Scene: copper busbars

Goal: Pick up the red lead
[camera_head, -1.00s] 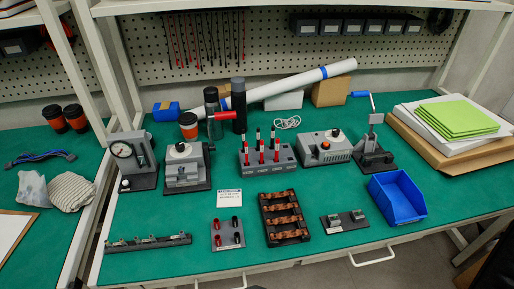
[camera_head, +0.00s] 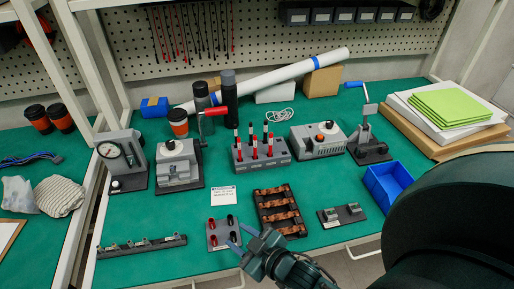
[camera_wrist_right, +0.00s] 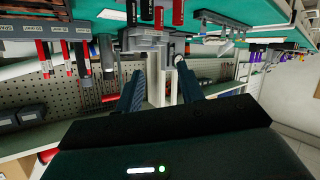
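Several red-and-black leads (camera_head: 190,30) hang on the pegboard at the back. A grey block (camera_head: 262,154) in the middle of the table holds upright red and black pieces, one of them red (camera_head: 254,153). A small grey plate (camera_head: 222,243) near the front edge carries short red (camera_head: 213,241) and black pieces. I cannot tell which red piece is the red lead. My right gripper (camera_head: 240,240) is open and empty, its blue fingertips beside the small plate's right side. In the right wrist view its fingers (camera_wrist_right: 162,88) are spread with nothing between them. My left gripper is not seen.
A rack of copper bars (camera_head: 281,211) lies just behind my right gripper. A small fixture (camera_head: 341,215) and a blue bin (camera_head: 388,185) are to its right. Grey devices (camera_head: 180,165) stand farther back.

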